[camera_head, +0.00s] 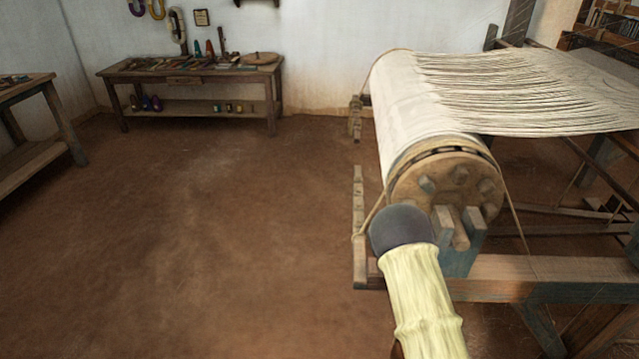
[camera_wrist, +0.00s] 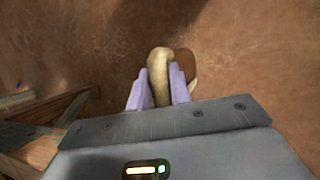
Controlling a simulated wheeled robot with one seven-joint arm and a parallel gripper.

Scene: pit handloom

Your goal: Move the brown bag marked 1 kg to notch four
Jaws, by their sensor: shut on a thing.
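In the wrist view my gripper (camera_wrist: 160,90) is shut on a thick tan loop or hook (camera_wrist: 158,62) held between its two pale purple fingers. A rounded brown shape (camera_wrist: 183,65) shows just beyond the loop, over the floor; it looks like the brown bag, but no 1 kg mark shows. In the head view my gripper and its load are hidden behind my arm. A notched wooden bar (camera_head: 358,200) runs along the left side of the loom, near my arm. Its notches are too small to number.
The loom's cloth roll (camera_head: 400,100), with a pegged wooden end disc (camera_head: 455,180) and cords, stands at the right, close to my arm. The loom frame (camera_head: 540,270) extends right. A tool bench (camera_head: 190,75) stands at the back wall, another table (camera_head: 35,120) at left. The floor between is clear.

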